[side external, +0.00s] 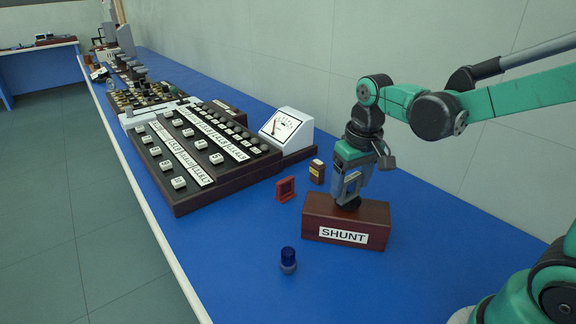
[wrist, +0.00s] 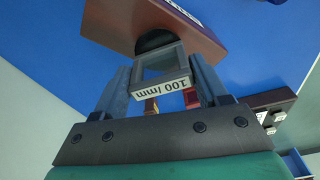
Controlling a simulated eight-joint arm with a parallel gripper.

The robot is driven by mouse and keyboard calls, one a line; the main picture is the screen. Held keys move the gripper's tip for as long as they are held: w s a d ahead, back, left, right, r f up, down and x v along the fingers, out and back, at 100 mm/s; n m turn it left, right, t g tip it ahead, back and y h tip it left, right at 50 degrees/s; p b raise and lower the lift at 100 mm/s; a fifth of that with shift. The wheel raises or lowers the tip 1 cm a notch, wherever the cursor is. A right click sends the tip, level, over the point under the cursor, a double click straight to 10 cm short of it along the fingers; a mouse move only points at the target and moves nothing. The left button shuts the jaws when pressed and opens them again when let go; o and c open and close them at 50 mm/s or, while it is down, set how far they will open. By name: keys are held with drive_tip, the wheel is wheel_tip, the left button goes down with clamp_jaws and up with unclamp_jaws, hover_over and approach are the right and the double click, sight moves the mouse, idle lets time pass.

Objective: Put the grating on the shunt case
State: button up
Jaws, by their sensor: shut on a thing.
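The shunt case (side external: 320,216) is a brown box with a white "SHUNT" label, on the blue bench. It also shows at the top of the wrist view (wrist: 112,22). My gripper (side external: 350,188) points down over the case, shut on the grating (side external: 353,184). In the wrist view the grating (wrist: 165,92) is a small grey square frame labelled "100 /mm", held between the two fingers of my gripper (wrist: 161,72). A dark round part (wrist: 155,40) shows between the grating and the case top. I cannot tell whether the grating touches the case.
A red frame (side external: 286,189) and a small brown box (side external: 317,171) stand behind the case. A blue-topped object (side external: 288,258) stands in front, to the left. A white meter (side external: 287,128) and a large resistance box (side external: 180,182) are further left.

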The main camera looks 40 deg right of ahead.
drive_tip(key=shift+f, duration=0.35)
drive_tip(key=shift+f, duration=0.1)
drive_tip(key=o, duration=1.3)
wheel_tip(320, 180, up, 12)
drive_tip(key=s, duration=0.2)
drive_tip(key=n+t, duration=0.2)
drive_tip(key=t, duration=0.4)
approach(353, 206)
drive_tip(key=w+a, duration=0.3)
drive_tip(key=shift+w+f, duration=0.2)
